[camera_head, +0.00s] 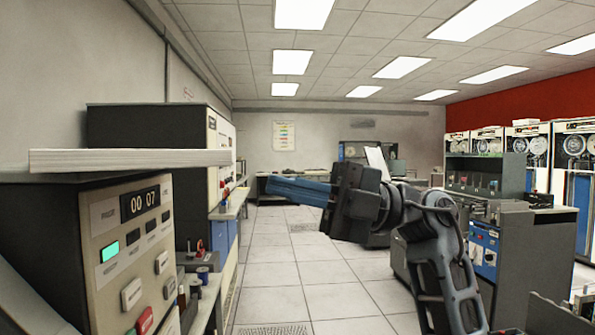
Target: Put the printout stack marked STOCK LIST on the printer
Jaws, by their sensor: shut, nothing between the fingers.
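A flat white stack (130,159), seen edge-on, lies on top of a dark-cased machine (95,255) with a beige panel at the near left. No marking on the stack can be read from this side, so I cannot tell whether it is the STOCK LIST one. The beige panel shows a "00 07" display, a lit green button and a red button. I cannot tell for sure which machine is the printer. My gripper (272,187), with blue fingers, is shut and empty in mid-air, right of the stack and apart from it, pointing left.
A bench (208,290) with small items runs behind the near machine, with a larger dark cabinet (145,125) beyond. Grey and blue equipment (484,250) stands on the right, with tape units (575,150) by the red wall. The tiled aisle (285,270) between is clear.

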